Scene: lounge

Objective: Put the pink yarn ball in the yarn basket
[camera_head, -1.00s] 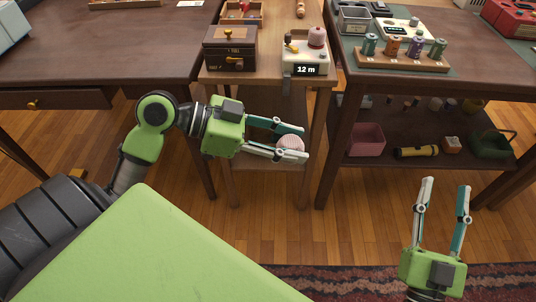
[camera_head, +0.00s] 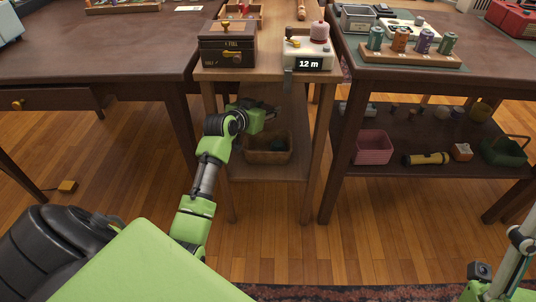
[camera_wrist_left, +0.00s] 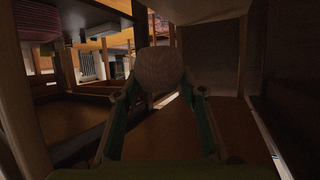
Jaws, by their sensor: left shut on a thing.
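My left gripper (camera_head: 268,108) reaches under the top of the narrow middle table, above its lower shelf; its fingers are mostly hidden in shadow in the head view. The left wrist view shows its fingers shut on the pale pinkish yarn ball (camera_wrist_left: 160,68), held between the tips. The ball cannot be made out in the head view. A brown basket (camera_head: 268,157) stands on the lower shelf, just below my gripper, with something dark teal inside.
The middle table's legs and top (camera_head: 262,74) closely frame my left arm. The right table's lower shelf (camera_head: 400,165) holds a pink ribbed basket (camera_head: 373,147), a yellow torch (camera_head: 425,159) and a green basket (camera_head: 504,150). A wooden box (camera_head: 227,45) stands on the middle table.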

